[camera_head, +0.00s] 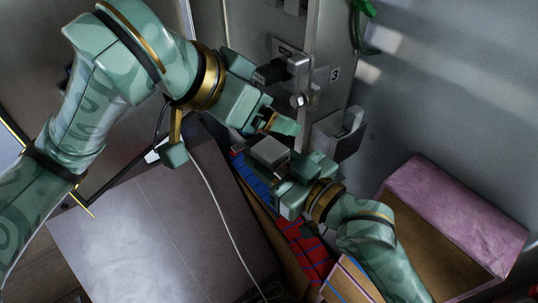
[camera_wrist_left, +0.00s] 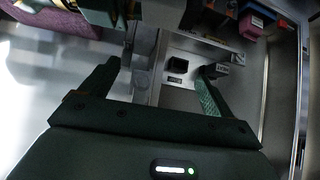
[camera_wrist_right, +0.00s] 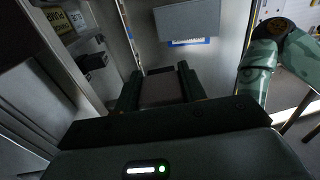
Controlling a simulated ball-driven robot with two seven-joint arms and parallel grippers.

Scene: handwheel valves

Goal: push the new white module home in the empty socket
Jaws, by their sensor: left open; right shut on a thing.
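A pale grey-white module (camera_head: 268,152) is between the fingers of my right gripper (camera_head: 283,168), which is shut on it. It also shows in the right wrist view (camera_wrist_right: 160,91), darker in shade. It is held out in front of the panel, apart from it. My left gripper (camera_head: 280,123) is open beside the panel, just above the module in the head view. In the left wrist view a dark square opening (camera_wrist_left: 181,64), which looks like the socket, shows between the open fingers. A small label is below it. In the head view I cannot clearly make out the socket.
Blue and red items (camera_head: 302,243) lie below. A pink-topped box (camera_head: 455,205) stands at the right.

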